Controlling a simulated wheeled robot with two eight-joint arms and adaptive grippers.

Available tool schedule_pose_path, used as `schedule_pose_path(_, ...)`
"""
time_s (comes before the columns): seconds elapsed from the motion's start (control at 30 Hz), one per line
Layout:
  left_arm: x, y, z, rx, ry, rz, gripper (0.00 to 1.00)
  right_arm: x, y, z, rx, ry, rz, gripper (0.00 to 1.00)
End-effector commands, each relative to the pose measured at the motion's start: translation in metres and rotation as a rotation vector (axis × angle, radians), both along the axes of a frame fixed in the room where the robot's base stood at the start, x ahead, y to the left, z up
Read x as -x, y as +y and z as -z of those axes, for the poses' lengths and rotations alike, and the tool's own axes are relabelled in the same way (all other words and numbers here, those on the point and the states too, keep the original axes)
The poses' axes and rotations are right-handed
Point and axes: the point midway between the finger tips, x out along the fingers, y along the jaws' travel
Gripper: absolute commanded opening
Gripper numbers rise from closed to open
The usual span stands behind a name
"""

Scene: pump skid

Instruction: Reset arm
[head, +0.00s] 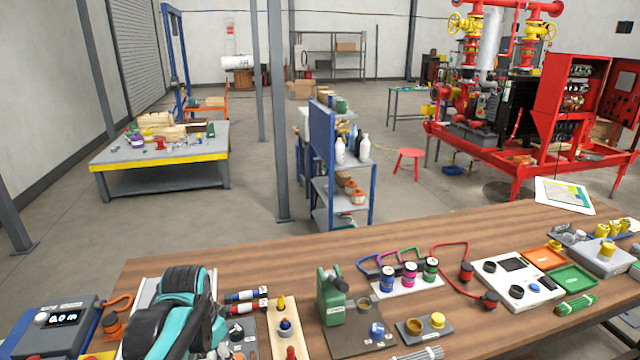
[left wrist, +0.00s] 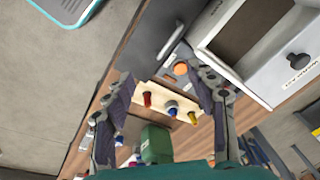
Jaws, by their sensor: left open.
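My left arm (head: 180,310), black and teal, shows over the left part of the wooden bench in the head view. In the left wrist view my left gripper (left wrist: 163,88) is open, its two dark fingers apart, with nothing held between them. Beyond the fingers lies a pale wooden strip (left wrist: 184,119) with a red, a blue and a yellow knob. The same strip shows in the head view (head: 274,344), just right of my arm. My right gripper is not in view.
The wooden bench (head: 450,240) holds a blue box with a display (head: 50,325) at left, several labelled cans (head: 409,273), a white panel (head: 515,278) and an orange tray (head: 544,256). The bench's back strip is mostly clear. A red pump skid (head: 490,145) stands beyond.

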Motion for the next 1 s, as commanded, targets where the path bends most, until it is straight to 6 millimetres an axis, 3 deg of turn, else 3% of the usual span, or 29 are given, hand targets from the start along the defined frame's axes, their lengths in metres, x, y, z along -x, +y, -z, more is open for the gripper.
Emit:
schedule_pose_path(0.23, 0.045, -0.019, -0.005, 0.036, -0.161, -0.163, 0.56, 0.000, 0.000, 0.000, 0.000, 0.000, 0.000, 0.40)
schedule_pose_path(0.5, 0.096, -0.040, 0.009, 0.154, -0.384, -0.388, 0.56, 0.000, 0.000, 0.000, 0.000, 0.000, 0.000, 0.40)
schedule_pose_path(0.7, 0.108, -0.045, 0.018, 0.205, -0.449, -0.455, 0.56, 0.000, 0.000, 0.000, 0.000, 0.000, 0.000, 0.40)
schedule_pose_path(1.0, 0.108, -0.045, 0.018, 0.210, -0.454, -0.461, 0.56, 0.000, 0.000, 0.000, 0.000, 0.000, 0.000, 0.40)
